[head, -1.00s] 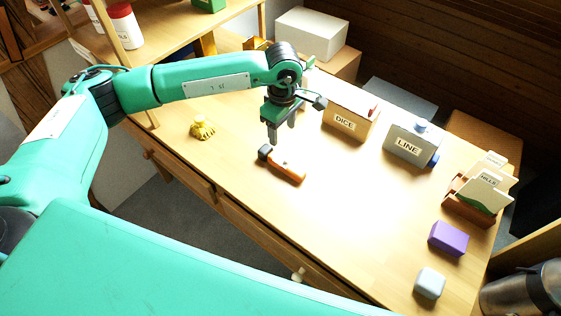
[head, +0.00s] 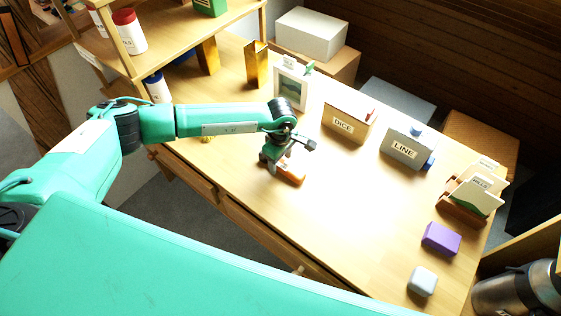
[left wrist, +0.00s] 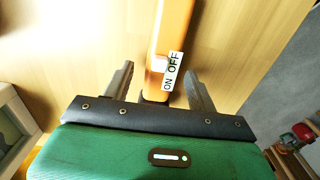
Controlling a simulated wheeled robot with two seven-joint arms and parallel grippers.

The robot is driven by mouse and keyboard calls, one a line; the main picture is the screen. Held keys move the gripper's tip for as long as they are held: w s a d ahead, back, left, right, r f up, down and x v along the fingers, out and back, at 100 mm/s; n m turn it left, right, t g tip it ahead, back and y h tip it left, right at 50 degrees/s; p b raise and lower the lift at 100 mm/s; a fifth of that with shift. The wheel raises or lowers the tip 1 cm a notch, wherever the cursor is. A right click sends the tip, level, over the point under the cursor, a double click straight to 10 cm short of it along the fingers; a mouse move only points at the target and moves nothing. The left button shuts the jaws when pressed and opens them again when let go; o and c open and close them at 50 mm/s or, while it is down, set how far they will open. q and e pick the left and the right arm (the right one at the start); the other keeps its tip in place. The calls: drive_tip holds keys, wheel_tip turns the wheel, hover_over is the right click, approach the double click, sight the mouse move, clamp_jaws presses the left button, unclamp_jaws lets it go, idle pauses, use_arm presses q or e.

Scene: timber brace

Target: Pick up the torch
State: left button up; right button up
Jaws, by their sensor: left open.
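The torch (head: 291,171) is orange with a dark end and lies on the wooden desk (head: 330,220). Whether the fingertips are level with the torch cannot be told. My right gripper is not in view.
Behind stand a picture frame (head: 291,85), a DICE box (head: 347,118) and a LINE box (head: 406,147). A card holder (head: 465,205), purple block (head: 441,239) and pale block (head: 422,281) are at the right. The desk middle is clear.

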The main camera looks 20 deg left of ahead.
use_arm(q)
drive_tip(key=shift+f, duration=0.2)
drive_tip(key=shift+c, duration=0.2)
drive_tip(key=c, duration=1.1)
drive_tip(key=shift+r, duration=0.1)
drive_tip(key=shift+c, duration=0.6)
drive_tip(key=shift+r, duration=0.1)
